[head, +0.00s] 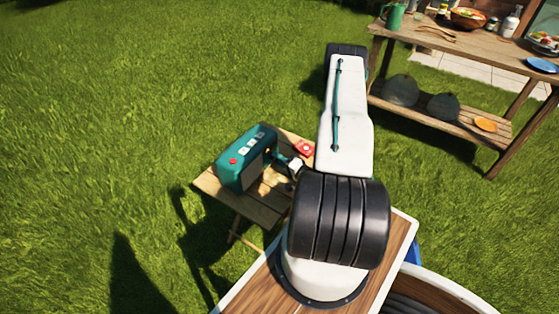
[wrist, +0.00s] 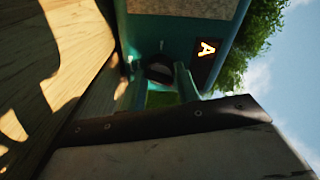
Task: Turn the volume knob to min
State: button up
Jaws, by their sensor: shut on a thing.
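The teal radio (head: 238,172) stands on a small wooden table. Its top has a red button and pale buttons. The dark round volume knob (wrist: 158,68) sits on that front, beside the display. My gripper (wrist: 162,84) reaches the knob with one teal finger on each side and is shut on it. The knob's lower part is hidden, and I cannot read its setting. In the head view my gripper (head: 289,163) is at the radio's right side.
Open grass lies to the left.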

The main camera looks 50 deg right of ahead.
dwell(0.4)
jog(key=o, duration=1)
jog(key=shift+c, duration=0.2)
jog(key=s, duration=0.7)
jog(key=shift+s+a+r, duration=0.1)
jog(key=shift+s+a, duration=0.05)
jog(key=shift+s, duration=0.25)
